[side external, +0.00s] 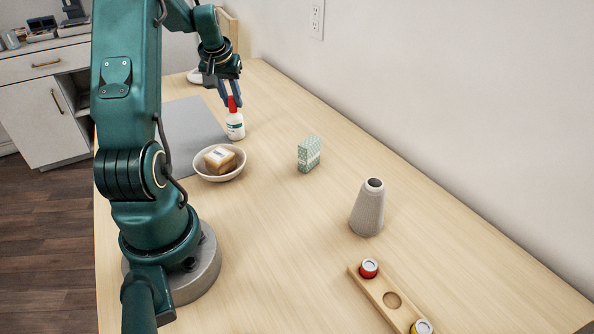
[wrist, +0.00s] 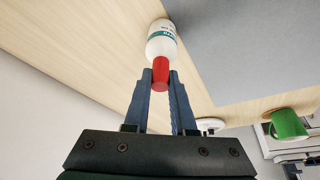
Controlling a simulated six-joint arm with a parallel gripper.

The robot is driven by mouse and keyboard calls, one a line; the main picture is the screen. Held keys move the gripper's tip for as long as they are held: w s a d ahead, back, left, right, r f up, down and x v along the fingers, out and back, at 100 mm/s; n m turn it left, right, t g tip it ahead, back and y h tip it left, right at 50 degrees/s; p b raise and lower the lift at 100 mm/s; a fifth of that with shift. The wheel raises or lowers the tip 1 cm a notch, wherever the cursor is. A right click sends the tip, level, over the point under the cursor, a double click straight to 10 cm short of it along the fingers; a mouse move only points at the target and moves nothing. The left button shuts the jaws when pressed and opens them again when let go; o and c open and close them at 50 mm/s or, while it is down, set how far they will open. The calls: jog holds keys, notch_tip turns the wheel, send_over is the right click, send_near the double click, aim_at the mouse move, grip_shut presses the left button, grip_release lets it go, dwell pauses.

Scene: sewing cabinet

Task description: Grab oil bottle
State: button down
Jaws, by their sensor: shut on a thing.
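The oil bottle (side external: 235,127) is white with a label and a red cap. It stands upright on the wooden table at the edge of the grey mat, behind the bowl in the side view. My gripper (side external: 232,101) comes down from above with its blue fingers on either side of the red cap. In the wrist view the fingertips of my gripper (wrist: 161,76) are closed on the cap of the oil bottle (wrist: 161,42), and the white body extends beyond them. I cannot tell whether the base touches the table.
A white bowl (side external: 220,174) with a brownish block stands close by. A patterned box (side external: 309,154), a grey cone (side external: 368,208) and a wooden holder (side external: 378,296) with small spools stand further along. A green mug (wrist: 288,124) shows in the wrist view. The table between is clear.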

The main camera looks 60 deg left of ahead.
jog(key=shift+r, duration=0.1)
notch_tip(320, 180, up, 10)
jog(key=shift+f, duration=0.1)
dwell(0.5)
dwell(0.4)
